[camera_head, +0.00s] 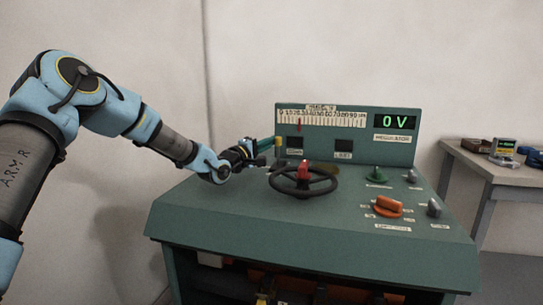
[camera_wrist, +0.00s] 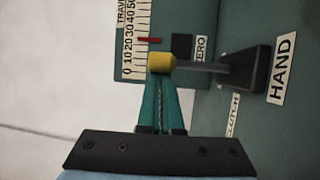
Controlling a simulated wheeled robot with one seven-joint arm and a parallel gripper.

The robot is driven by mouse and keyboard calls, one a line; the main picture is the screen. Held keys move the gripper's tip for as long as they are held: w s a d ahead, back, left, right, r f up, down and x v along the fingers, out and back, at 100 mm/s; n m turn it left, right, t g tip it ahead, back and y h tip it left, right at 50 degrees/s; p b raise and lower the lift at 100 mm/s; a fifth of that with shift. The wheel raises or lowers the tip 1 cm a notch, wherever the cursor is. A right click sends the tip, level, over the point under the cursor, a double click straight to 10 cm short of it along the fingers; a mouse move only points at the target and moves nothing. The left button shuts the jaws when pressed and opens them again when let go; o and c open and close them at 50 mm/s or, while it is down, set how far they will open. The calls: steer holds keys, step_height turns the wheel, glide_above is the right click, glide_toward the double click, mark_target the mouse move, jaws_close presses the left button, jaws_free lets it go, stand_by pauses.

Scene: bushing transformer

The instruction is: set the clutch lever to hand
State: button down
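The clutch lever shows in the wrist view as a dark rod (camera_wrist: 203,67) with a yellow knob (camera_wrist: 161,63) and a dark base (camera_wrist: 246,68). The HAND label (camera_wrist: 282,68) lies beside the base, on the side away from the knob. The CLUTCH label (camera_wrist: 232,116) is partly seen below the base. My gripper (camera_wrist: 161,82) has its two green fingers together, with only a thin seam between them, and their tips meet the knob's side. Contact is likely but not certain. In the head view, my gripper (camera_head: 268,146) is left of the handwheel, by the yellow knob (camera_head: 278,141).
The green console (camera_head: 210,210) carries a black handwheel (camera_head: 304,195) with a red part, close right of my gripper. An orange knob (camera_head: 388,206) and a green knob (camera_head: 376,174) sit farther right. The upright gauge panel (camera_head: 345,150) stands behind, its display reading 0 V.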

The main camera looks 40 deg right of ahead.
steer(key=shift+s+a+f, duration=0.15)
steer(key=shift+s+a, duration=0.25)
steer(key=shift+a, duration=0.1)
steer(key=shift+s+a+f+b, duration=0.2)
steer(key=shift+s+a+b, duration=0.25)
steer(key=shift+a, duration=0.2)
steer(key=shift+a+f, duration=0.1)
steer(key=a, duration=0.3)
steer(key=s+a+b, duration=0.1)
steer(key=a, duration=0.3)
steer(key=a+f, duration=0.1)
steer(key=a, duration=0.2)
steer(key=shift+s+a+b, duration=0.2)
steer(key=shift+a+b, duration=0.1)
steer(key=shift+b, duration=0.05)
